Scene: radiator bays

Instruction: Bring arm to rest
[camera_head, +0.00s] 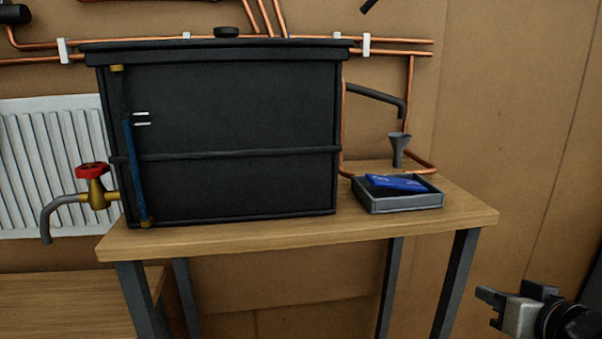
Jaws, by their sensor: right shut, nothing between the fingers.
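My right gripper (490,308) is at the lower right corner of the head view, in front of and below the right end of the wooden table. It points to the left, is shut, and holds nothing. It is apart from the table and everything on it. Part of my right arm is cut off by the picture's edge. My left gripper is not in view.
A wooden table (290,236) bears a large black tank (235,110) with a red-handled tap (92,171), and a grey tray (405,203) holding a blue item (396,182). A white radiator (45,150) and copper pipes line the wall. Space around the gripper looks free.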

